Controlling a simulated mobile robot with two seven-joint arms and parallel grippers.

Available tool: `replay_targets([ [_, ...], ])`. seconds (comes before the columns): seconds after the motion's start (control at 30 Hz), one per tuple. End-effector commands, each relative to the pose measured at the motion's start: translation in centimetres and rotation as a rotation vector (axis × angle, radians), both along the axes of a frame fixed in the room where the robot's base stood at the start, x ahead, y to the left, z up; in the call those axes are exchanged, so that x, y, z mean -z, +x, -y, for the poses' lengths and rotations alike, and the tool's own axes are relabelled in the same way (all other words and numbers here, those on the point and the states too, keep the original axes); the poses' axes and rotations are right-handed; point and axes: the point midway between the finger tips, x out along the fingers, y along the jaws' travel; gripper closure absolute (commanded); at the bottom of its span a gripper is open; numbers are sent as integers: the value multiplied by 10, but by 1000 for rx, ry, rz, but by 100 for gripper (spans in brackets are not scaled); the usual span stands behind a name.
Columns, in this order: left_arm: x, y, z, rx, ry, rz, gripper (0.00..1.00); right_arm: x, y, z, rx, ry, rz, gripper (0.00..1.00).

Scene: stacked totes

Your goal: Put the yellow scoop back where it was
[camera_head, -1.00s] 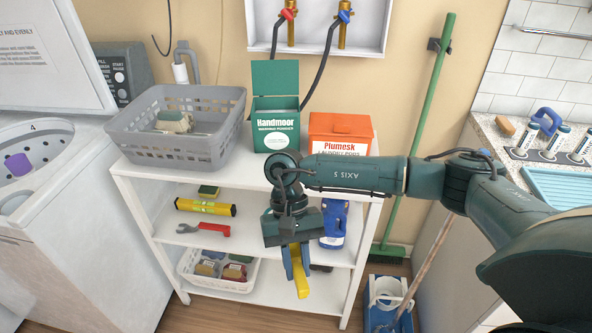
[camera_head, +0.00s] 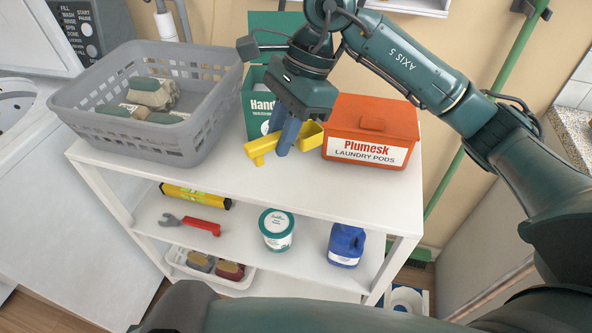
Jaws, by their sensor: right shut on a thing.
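My right gripper (camera_head: 285,138) is shut on the yellow scoop (camera_head: 309,134), its bluish fingers across the handle. The scoop is just above the white shelf unit's top, with its cup end to the right and its handle end to the left. It is in front of the green Handmoor washing powder box (camera_head: 256,103), whose lid (camera_head: 275,22) stands raised. The gripper and scoop hide part of the box, and I cannot see its inside. My left gripper is not in view.
The orange Plumesk box (camera_head: 371,118) stands close right of the scoop. A grey basket (camera_head: 185,148) stands at left. The white shelf top (camera_head: 225,180) is clear in front. Below are a white tub (camera_head: 276,232) and a blue jug (camera_head: 346,245).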

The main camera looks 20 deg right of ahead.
Motion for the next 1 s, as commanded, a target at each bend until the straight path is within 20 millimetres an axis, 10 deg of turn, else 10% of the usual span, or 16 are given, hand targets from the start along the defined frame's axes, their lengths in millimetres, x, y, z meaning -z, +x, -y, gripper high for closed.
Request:
replay_targets([
  [1.0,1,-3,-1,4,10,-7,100,98,0,0,28,-5,1,99],
])
